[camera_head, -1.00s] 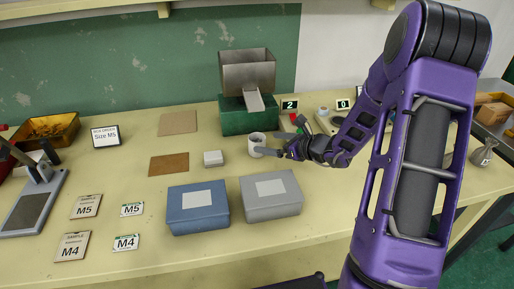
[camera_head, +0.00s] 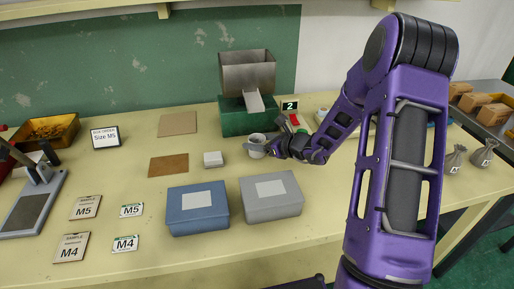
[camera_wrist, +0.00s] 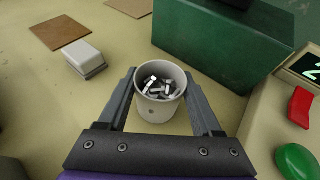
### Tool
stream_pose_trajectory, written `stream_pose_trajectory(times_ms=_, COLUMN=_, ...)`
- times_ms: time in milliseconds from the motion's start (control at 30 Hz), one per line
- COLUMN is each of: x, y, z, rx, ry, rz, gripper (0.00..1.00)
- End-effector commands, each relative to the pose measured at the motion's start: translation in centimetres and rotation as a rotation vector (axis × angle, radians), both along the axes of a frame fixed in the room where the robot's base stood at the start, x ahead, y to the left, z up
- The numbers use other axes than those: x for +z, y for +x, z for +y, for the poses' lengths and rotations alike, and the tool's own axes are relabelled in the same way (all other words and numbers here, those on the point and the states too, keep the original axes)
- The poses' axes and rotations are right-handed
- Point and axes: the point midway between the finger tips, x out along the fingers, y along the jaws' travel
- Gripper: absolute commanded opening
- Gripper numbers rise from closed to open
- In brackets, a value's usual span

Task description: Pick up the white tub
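The white tub (camera_head: 257,141) stands upright on the table in front of the green dispenser base. In the wrist view the tub (camera_wrist: 159,107) holds several small metal pieces. My gripper (camera_head: 258,150) is at the tub from the right. In the wrist view its two fingers (camera_wrist: 160,88) lie on either side of the tub, with a visible gap on each side. The gripper is open, and the tub sits between the fingers on the table.
The green dispenser (camera_head: 250,115) with its metal hopper stands behind the tub. A small white box (camera_head: 213,159) is left of it. Red and green buttons (camera_wrist: 294,158) are close on the right. Blue (camera_head: 198,207) and grey (camera_head: 271,195) boxes stand in front.

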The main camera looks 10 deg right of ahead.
Motion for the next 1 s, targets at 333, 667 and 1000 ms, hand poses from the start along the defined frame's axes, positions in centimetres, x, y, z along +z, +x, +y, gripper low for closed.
stream_pose_trajectory(times_ms=333, x=0.0, y=0.0, z=0.0, rx=0.0, ry=0.0, rz=0.0, gripper=0.0)
stream_pose_trajectory(times_ms=667, x=0.3, y=0.0, z=-0.1, rx=0.0, ry=0.0, rz=-0.002, gripper=0.0)
stream_pose_trajectory(times_ms=1000, x=3.2, y=0.3, z=-0.8, rx=0.007, ry=-0.001, rz=-0.003, gripper=0.0)
